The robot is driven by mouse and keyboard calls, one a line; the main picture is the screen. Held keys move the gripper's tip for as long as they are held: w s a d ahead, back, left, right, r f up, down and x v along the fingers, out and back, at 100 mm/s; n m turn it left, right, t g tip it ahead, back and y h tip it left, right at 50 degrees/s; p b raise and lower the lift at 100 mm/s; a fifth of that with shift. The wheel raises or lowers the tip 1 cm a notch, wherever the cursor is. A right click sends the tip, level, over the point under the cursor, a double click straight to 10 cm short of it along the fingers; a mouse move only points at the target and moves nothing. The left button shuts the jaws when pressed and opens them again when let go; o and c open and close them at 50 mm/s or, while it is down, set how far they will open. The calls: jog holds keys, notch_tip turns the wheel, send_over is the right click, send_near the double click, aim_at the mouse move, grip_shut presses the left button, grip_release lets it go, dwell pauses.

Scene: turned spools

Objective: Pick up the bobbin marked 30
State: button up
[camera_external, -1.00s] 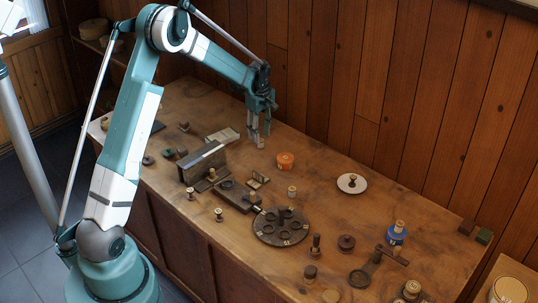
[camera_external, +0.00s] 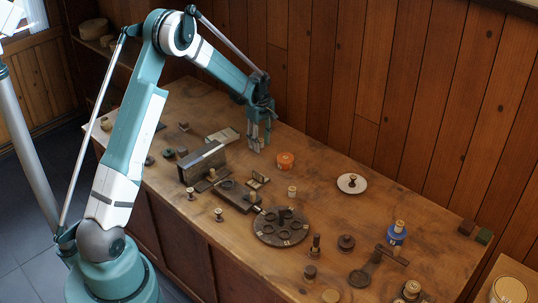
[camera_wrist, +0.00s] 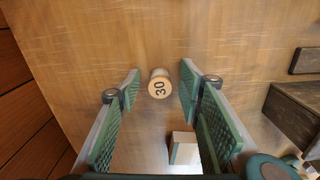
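The bobbin marked 30 (camera_wrist: 159,87) stands upright on the wooden bench in the wrist view, its pale round top with the black number facing the camera. It lies between the lines of my two fingers, near the level of their tips in the picture. My gripper (camera_external: 257,148) is open, with its green ribbed pads well apart and nothing between them held. In the external view it hangs over the back part of the bench, pointing down. I cannot make out the bobbin there; the fingers may hide it.
A pale block (camera_wrist: 184,150) and a dark box (camera_wrist: 296,106) are near in the wrist view.

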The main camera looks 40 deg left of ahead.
jog(key=c, duration=0.8)
jog(key=shift+r, duration=0.1)
jog(key=shift+r, duration=4.9)
